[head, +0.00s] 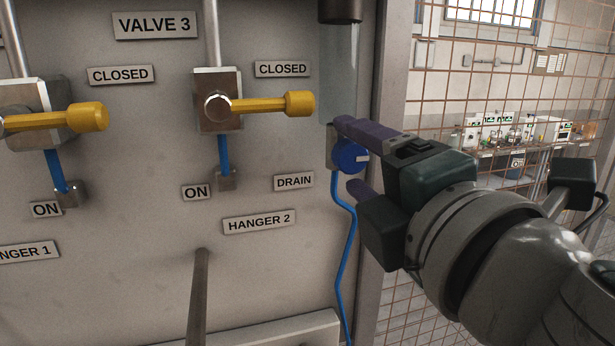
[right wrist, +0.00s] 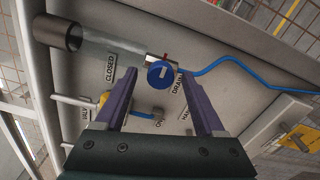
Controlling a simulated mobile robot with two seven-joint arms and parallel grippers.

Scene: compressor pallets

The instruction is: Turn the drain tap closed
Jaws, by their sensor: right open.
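The drain tap is a round blue knob (head: 350,156) with a pale mark on its face. It sits under a clear tube at the panel's right edge, right of the DRAIN label (head: 294,181). In the right wrist view the blue knob (right wrist: 160,74) lies between the purple fingertips, a little beyond them. My right gripper (head: 352,158) is open, one finger above the knob and one below it in the head view. I cannot tell whether either finger touches it. My left gripper is not in view.
Two yellow valve handles (head: 272,104) (head: 62,119) point right on the panel (head: 130,200), by CLOSED labels. A blue hose (head: 344,250) hangs from the tap. A grey bar (head: 198,295) sticks out lower centre. A wire mesh fence (head: 440,80) stands at the right.

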